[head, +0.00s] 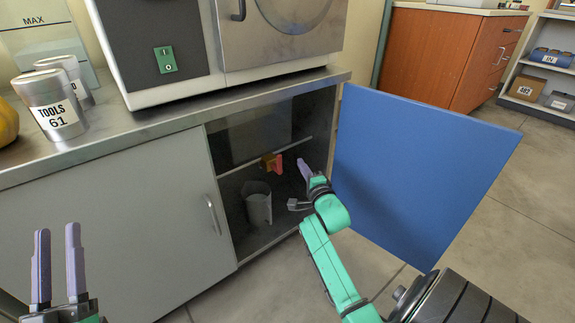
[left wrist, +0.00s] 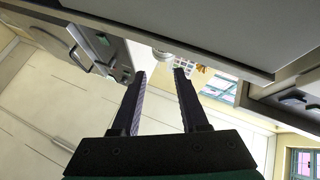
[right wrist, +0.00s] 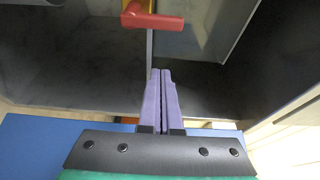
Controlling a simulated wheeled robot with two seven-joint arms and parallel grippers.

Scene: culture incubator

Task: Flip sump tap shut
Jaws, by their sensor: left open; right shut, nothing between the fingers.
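The sump tap has a brass-orange body (head: 269,162) and a red handle (head: 278,164), on a horizontal pipe inside the open cabinet. In the right wrist view the red handle (right wrist: 158,20) lies crosswise at the top, just beyond my fingertips. My right gripper (head: 304,167) is shut and empty, at the cabinet opening to the right of the handle; it also shows in the right wrist view (right wrist: 160,75). A gap to the handle shows in the head view. My left gripper (head: 57,235) is open and empty, in front of the closed cabinet door, away from the tap.
A grey bucket (head: 258,205) stands below the tap on the cabinet floor. The blue door (head: 420,165) stands open right of my right arm. The closed grey door (head: 110,225) is at left.

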